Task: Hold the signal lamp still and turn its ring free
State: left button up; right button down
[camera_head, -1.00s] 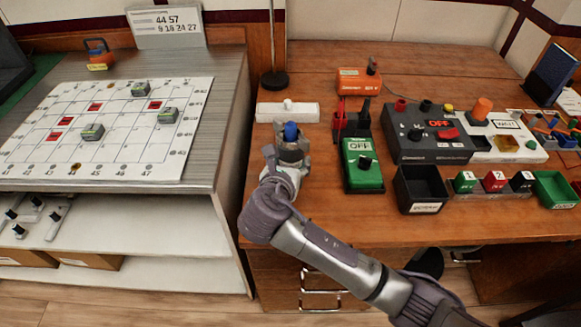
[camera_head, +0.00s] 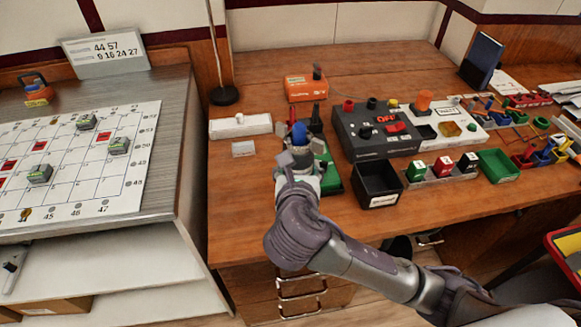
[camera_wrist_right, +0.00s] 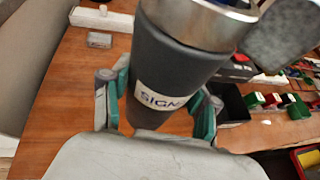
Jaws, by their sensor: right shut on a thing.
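The signal lamp has a blue top (camera_head: 299,133) in the head view. In the right wrist view its dark grey, tapered body (camera_wrist_right: 178,62) carries a pale label starting "SIGN", and a shiny metal ring (camera_wrist_right: 200,22) sits around its upper end. My right gripper (camera_head: 303,165) is shut on the body, its fingers on either side below the ring in the wrist view (camera_wrist_right: 160,108). The lamp is held above the bench, roughly upright in the head view. The gripper hides its lower part there.
A green box (camera_head: 328,172) is partly hidden behind the gripper. A black bin (camera_head: 378,185) and dark control panel (camera_head: 375,130) stand to the right. A white strip (camera_head: 240,125) and small plate (camera_head: 243,149) lie left. Bare bench top (camera_head: 240,190) lies left of the gripper.

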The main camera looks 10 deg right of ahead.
jog(key=shift+w, duration=0.1)
jog(key=shift+w+a+f+b, duration=0.25)
jog(key=shift+w+a+f, duration=0.75)
jog(key=shift+a+f, duration=0.75)
jog(key=shift+w+a+f+b, duration=0.25)
jog(key=shift+w+a+f, duration=0.7)
jog(key=shift+a+f, duration=0.7)
jog(key=shift+w+a+f+b, duration=0.25)
jog(key=shift+w+a+f, duration=0.75)
jog(key=shift+a+f, duration=0.75)
jog(key=shift+d, duration=0.1)
jog(key=shift+p, duration=0.6)
jog(key=shift+f, duration=0.15)
jog(key=shift+f, duration=0.15)
dwell(0.8)
